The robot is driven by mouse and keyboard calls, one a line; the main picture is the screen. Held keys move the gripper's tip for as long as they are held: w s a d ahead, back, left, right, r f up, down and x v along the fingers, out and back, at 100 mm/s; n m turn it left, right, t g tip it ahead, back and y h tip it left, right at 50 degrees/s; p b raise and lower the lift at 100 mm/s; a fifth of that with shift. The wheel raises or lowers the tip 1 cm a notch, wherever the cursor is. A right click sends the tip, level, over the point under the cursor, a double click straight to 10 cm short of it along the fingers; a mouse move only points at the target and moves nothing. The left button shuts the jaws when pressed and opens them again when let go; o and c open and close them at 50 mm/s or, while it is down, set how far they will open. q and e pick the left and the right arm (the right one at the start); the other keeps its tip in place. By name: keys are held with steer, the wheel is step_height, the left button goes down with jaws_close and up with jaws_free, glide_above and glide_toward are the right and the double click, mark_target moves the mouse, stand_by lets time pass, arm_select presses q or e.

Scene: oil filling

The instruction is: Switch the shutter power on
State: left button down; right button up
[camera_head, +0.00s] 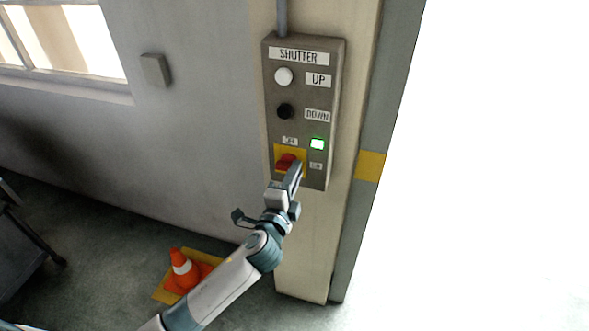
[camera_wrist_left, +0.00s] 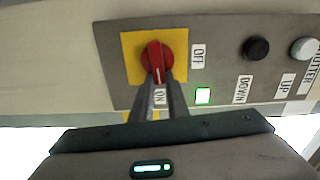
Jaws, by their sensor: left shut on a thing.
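The grey shutter panel (camera_head: 305,92) is on the post, with a red rotary knob (camera_head: 287,161) on a yellow plate low on it. In the left wrist view the red knob (camera_wrist_left: 157,60) lies in line with the ON label (camera_wrist_left: 160,97), while the OFF label (camera_wrist_left: 197,55) is to its side. A small green light (camera_head: 317,144) on the panel is lit; it also shows in the wrist view (camera_wrist_left: 203,96). My left gripper (camera_head: 294,172) is shut on the knob, its fingers covering part of it. My right gripper is out of view.
The white UP button (camera_head: 284,76) and black DOWN button (camera_head: 285,111) sit above the knob. An orange cone (camera_head: 184,268) stands on the floor beneath my left arm. The bright opening right of the post is clear.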

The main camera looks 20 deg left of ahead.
arm_select(q)
steer(key=shift+f+m, duration=0.15)
steer(key=shift+m, duration=0.35)
steer(key=c, duration=1.7)
jaws_free()
steer(key=s+b, duration=0.2)
steer(key=s, duration=0.3)
steer(key=s+b, duration=0.2)
steer(key=s, duration=0.4)
steer(key=s+b, duration=0.2)
steer(key=s, duration=0.4)
steer(key=shift+s+a, duration=0.15)
steer(key=shift+a, duration=0.2)
steer(key=shift+f, duration=0.1)
